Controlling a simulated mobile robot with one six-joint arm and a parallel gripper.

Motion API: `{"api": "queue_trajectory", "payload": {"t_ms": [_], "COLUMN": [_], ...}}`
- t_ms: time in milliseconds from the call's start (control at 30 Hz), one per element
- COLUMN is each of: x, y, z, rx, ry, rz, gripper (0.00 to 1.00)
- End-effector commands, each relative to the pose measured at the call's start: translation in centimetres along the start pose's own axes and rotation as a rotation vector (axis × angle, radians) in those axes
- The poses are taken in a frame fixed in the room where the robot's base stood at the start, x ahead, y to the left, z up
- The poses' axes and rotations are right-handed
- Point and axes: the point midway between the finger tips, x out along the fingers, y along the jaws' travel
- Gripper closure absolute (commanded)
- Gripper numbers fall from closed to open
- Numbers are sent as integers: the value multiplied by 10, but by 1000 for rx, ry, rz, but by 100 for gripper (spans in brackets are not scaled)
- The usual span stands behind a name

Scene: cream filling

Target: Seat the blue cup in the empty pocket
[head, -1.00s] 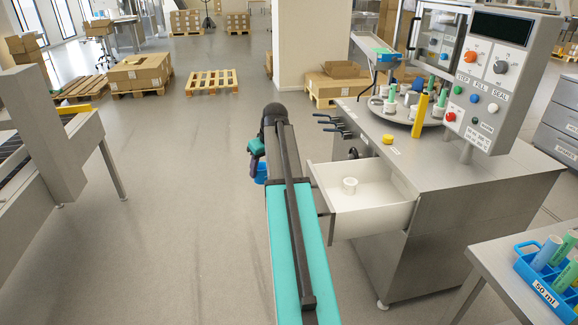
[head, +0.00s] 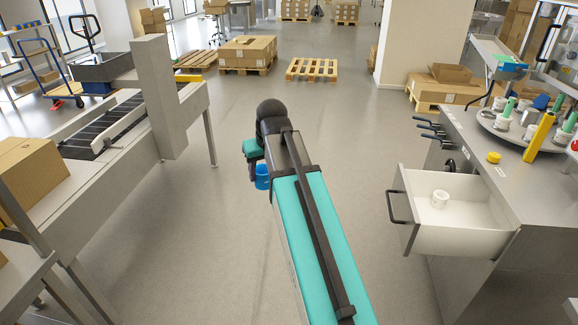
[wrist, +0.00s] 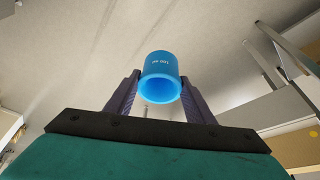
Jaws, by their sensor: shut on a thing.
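The blue cup (wrist: 160,80) is held between the two fingers of my gripper (wrist: 162,92) in the wrist view. Its open mouth faces the camera, and its small printed label appears upside down. In the head view the blue cup (head: 262,176) shows beside the end of my arm, over open floor, with my gripper partly hidden. The round turntable (head: 512,140) on the machine at the right carries white holders, some with green tubes. I cannot tell which pocket is empty. The turntable is well away from my gripper and cut off by the frame edge.
A yellow round piece (head: 493,157) and a yellow post (head: 539,137) are on the machine top. A conveyor (head: 115,125) stands left. The floor between is clear.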

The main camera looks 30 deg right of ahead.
Motion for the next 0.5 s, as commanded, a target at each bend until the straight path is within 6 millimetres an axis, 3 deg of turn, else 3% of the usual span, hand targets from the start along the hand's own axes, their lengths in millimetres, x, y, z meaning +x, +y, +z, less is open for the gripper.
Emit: {"api": "queue_trajectory", "payload": {"t_ms": [100,300,500], "x": [-7,-18,-26], "y": [-38,-92,-127], "z": [6,18,27], "rx": [-15,-31,-38], "ry": [7,16,23], "rz": [-7,-14,-20], "gripper": [75,75,75]}}
